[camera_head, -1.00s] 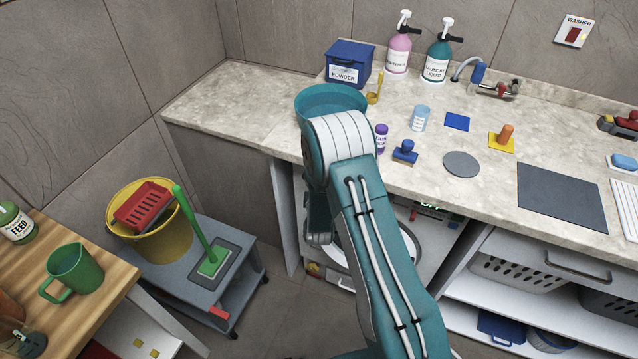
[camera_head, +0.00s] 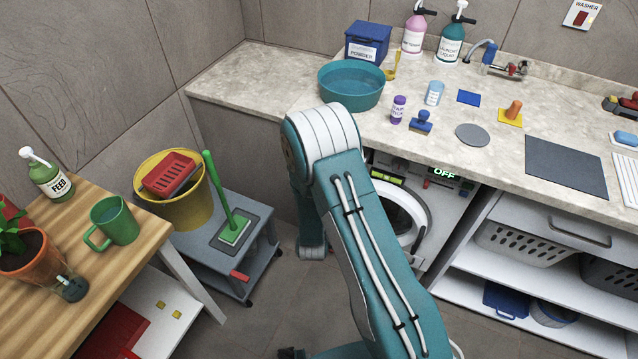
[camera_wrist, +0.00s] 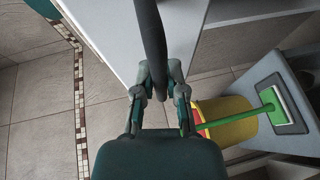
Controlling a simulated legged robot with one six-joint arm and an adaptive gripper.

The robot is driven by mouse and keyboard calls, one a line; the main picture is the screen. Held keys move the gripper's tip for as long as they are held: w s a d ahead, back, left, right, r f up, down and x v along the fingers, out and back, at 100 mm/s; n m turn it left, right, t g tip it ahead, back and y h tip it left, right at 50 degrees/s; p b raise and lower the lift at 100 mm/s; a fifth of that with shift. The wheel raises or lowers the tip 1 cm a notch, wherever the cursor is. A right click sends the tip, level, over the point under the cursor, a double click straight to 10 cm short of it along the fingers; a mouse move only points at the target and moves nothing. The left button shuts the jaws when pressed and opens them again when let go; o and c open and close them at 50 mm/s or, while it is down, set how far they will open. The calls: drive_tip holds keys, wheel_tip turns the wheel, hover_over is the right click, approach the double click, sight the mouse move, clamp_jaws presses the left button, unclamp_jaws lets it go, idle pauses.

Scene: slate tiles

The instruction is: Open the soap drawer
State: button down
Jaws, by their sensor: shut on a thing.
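The white washer (camera_head: 448,205) stands under the counter, with its round door partly behind my arm and a lit "OFF" display. Its upper left front, where a soap drawer could be, is hidden by my arm. My gripper (camera_wrist: 159,92) shows in the wrist view; in the head view it is hidden. Its two fingers are closed on a dark, slightly curved bar (camera_wrist: 151,40), which looks like the soap drawer's handle. The bar comes from the top edge of the wrist view. How far the drawer stands out cannot be told.
Left of my arm stands a grey cart (camera_head: 205,262) with a yellow bucket (camera_head: 185,210) and a green brush (camera_head: 233,232). A wooden table (camera_head: 130,262) is at the far left. The counter (camera_head: 270,82) holds a teal basin (camera_head: 350,92). Some floor is free between cart and washer.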

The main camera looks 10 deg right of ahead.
drive_tip(key=shift+s+a+f, duration=0.15)
drive_tip(key=shift+s+a, duration=0.3)
drive_tip(key=shift+s, duration=0.25)
drive_tip(key=shift+s+a+f, duration=0.1)
drive_tip(key=shift+s+a, duration=0.3)
drive_tip(key=shift+s, duration=0.25)
drive_tip(key=c, duration=0.8)
unclamp_jaws()
drive_tip(key=shift+o, duration=0.6)
drive_tip(key=shift+w+r, duration=0.1)
drive_tip(key=shift+w, duration=0.05)
